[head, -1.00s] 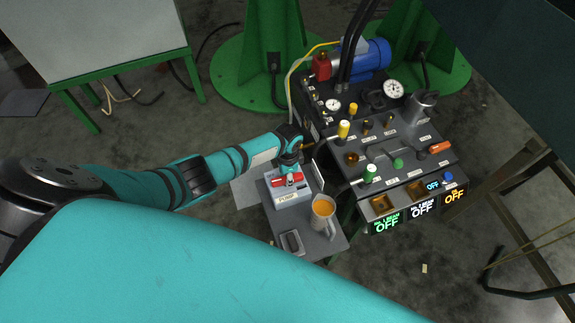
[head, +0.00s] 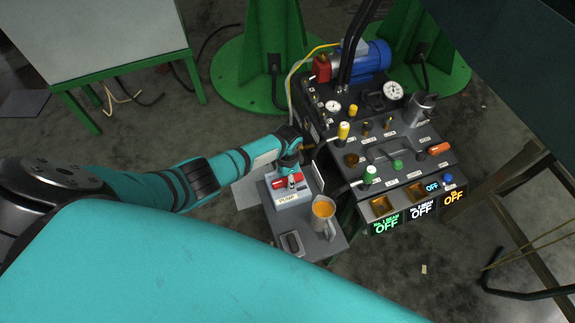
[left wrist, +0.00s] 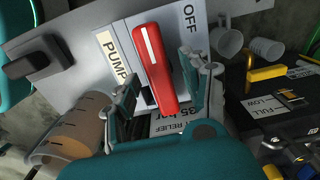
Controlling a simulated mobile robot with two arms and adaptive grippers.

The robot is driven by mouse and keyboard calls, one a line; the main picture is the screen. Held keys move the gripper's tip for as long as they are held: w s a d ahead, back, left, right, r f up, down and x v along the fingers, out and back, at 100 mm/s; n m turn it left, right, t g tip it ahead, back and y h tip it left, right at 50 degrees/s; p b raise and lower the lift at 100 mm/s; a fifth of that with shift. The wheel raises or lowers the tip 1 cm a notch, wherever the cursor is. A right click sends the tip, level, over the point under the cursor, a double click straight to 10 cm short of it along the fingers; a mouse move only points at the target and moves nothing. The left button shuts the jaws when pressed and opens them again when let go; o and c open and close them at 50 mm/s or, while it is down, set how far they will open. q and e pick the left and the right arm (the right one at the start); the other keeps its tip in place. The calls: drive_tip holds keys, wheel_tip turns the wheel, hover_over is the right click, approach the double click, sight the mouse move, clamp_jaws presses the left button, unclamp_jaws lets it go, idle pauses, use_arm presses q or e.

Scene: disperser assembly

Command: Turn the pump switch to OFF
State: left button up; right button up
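The red pump switch handle (left wrist: 158,62) with a white line on it sits on a light box labelled PUMP (left wrist: 115,60). In the left wrist view the white-lined end points up, between the PUMP label and the OFF label (left wrist: 190,18), and not straight at OFF. My left gripper (left wrist: 160,84) is open, one finger on each side of the handle; small gaps seem to show, but contact lower down is hidden. In the head view the left gripper (head: 289,165) is over the red switch (head: 283,184) and partly covers it. My right gripper is not in view.
A jug of orange liquid (head: 323,210) and a dark block (head: 291,243) stand on the same small shelf. The black control console (head: 400,150) with knobs, levers and lit OFF displays is close on the right. Mugs (left wrist: 228,40) show beyond the right finger.

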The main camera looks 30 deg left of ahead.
use_arm(q)
drive_tip(key=shift+r, duration=0.55)
wheel_tip(320, 180, up, 11)
idle(0.6)
